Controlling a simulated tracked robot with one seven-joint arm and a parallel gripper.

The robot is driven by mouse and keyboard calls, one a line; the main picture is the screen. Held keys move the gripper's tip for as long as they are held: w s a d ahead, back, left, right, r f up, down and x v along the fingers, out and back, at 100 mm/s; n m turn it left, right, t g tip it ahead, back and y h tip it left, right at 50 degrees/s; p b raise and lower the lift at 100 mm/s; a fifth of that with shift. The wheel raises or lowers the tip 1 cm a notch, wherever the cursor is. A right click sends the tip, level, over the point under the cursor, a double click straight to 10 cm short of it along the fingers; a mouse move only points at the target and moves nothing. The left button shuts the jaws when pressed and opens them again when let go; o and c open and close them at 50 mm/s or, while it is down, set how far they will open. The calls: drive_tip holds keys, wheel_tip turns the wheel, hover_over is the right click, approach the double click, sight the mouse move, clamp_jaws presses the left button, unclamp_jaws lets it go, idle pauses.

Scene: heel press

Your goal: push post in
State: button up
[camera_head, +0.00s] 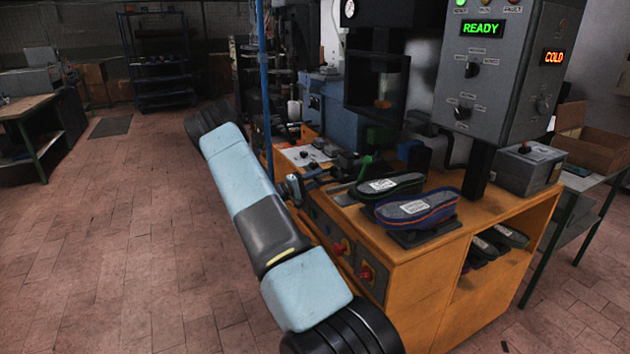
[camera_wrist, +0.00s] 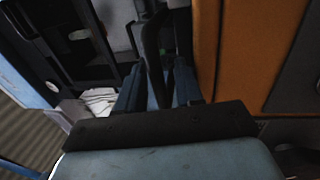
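In the wrist view my gripper (camera_wrist: 160,88) shows two blue fingers with a gap between them. A dark upright bar (camera_wrist: 152,55) shows in or behind this gap. I cannot tell whether the fingers touch it. In the head view a small blue-grey part that looks like my gripper (camera_head: 300,184) shows at the left edge of the orange bench (camera_head: 420,270), by a dark mechanism with a green handle (camera_head: 362,166). My arm hides part of this area. I cannot make out the post clearly in either view.
Two shoe pieces, one green-edged (camera_head: 386,187) and one blue-edged (camera_head: 417,207), rest on the bench. A grey control box (camera_head: 482,110) reads READY and COLD. Red knobs (camera_head: 366,272) sit on the bench front. A blue pole (camera_head: 263,90) stands near my arm.

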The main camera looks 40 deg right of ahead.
drive_tip(key=shift+c, duration=0.4)
clamp_jaws()
